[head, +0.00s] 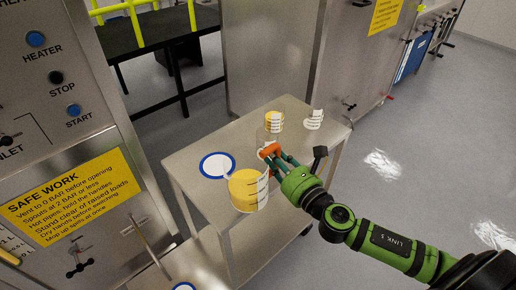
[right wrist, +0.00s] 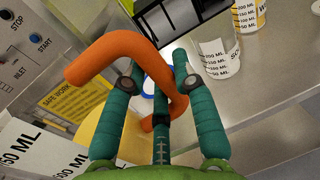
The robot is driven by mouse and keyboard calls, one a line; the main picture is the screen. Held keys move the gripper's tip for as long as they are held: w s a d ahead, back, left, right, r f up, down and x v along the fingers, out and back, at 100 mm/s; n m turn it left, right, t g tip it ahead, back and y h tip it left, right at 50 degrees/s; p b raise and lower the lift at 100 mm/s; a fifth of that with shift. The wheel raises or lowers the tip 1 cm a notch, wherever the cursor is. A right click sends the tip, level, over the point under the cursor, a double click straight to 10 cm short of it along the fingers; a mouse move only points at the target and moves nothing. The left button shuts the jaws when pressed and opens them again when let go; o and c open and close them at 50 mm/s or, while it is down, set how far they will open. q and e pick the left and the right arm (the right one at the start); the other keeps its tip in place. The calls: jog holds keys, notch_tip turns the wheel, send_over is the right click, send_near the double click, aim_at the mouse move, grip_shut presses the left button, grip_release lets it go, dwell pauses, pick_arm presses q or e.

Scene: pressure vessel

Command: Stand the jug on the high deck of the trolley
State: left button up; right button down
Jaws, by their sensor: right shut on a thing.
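The jug (head: 246,191) is a clear graduated vessel with yellow contents and an orange handle; it shows in the head view over the near part of the trolley's high deck (head: 190,157). My right gripper (head: 272,155) is shut on the orange handle, which also shows curving between its teal fingers in the right wrist view (right wrist: 105,50). The jug's wall with printed ML marks (right wrist: 28,150) is at the lower left there. The jug looks upright. I cannot tell whether its base touches the deck. My left gripper is not in view.
A blue-rimmed white disc (head: 217,165) lies on the high deck, left of the jug. A beaker with yellow contents (head: 274,122) and a white-marked beaker (head: 314,119) stand at the deck's far end. A control panel (head: 55,100) is at the left.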

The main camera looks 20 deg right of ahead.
jog(key=w+d+r, duration=0.4)
jog(key=w+d, duration=0.4)
jog(key=d, duration=0.3)
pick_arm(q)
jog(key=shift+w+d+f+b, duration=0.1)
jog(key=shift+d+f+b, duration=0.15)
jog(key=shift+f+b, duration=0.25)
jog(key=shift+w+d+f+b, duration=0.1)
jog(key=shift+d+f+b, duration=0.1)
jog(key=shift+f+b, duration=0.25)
pick_arm(e)
jog(key=shift+m, duration=0.4)
jog(key=shift+s+a+f, duration=0.1)
jog(key=shift+a+f, duration=2.65)
jog(key=shift+a, duration=0.2)
jog(key=shift+s+a+f, duration=0.1)
jog(key=shift+a+f, duration=2.6)
jog(key=shift+a, duration=0.25)
jog(key=shift+f, duration=0.15)
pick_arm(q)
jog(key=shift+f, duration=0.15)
pick_arm(e)
jog(key=c, duration=1)
grip_release()
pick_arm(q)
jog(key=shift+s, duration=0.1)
pick_arm(e)
jog(key=shift+s, duration=0.1)
